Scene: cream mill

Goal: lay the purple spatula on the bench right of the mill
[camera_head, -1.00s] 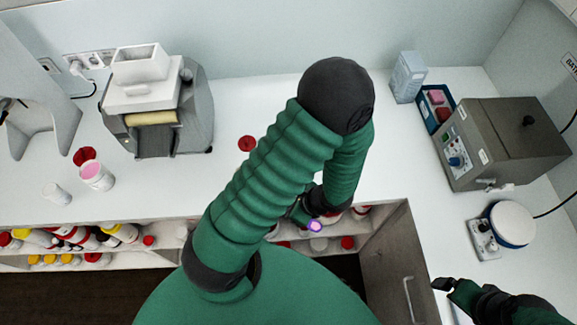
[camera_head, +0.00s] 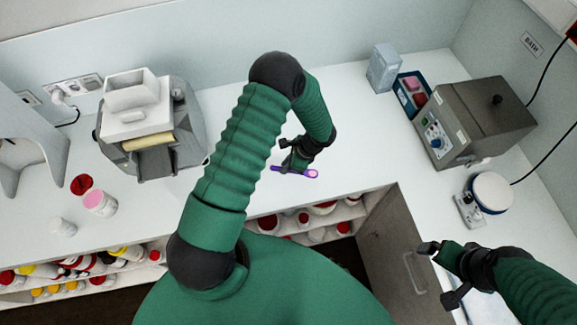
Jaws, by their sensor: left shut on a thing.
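The grey and white mill (camera_head: 178,130) stands at the back left of the white bench (camera_head: 362,128). My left arm arches across the middle of the view, right of the mill. My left gripper (camera_head: 291,168) is shut on the purple spatula (camera_head: 308,173), near the bench's front edge. The spatula lies roughly level across the fingers, with its pinkish end to the right. I cannot tell whether it touches the bench. My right gripper (camera_head: 440,253) is at the lower right, away from the spatula; its jaw opening is unclear.
An open pink-filled jar (camera_head: 100,203) and red lid (camera_head: 82,184) sit left front of the mill. A grey bath (camera_head: 480,122), blue tray (camera_head: 405,84) and round-topped device (camera_head: 491,193) stand right. Shelves of bottles (camera_head: 75,268) lie below. Bench between arm and tray is clear.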

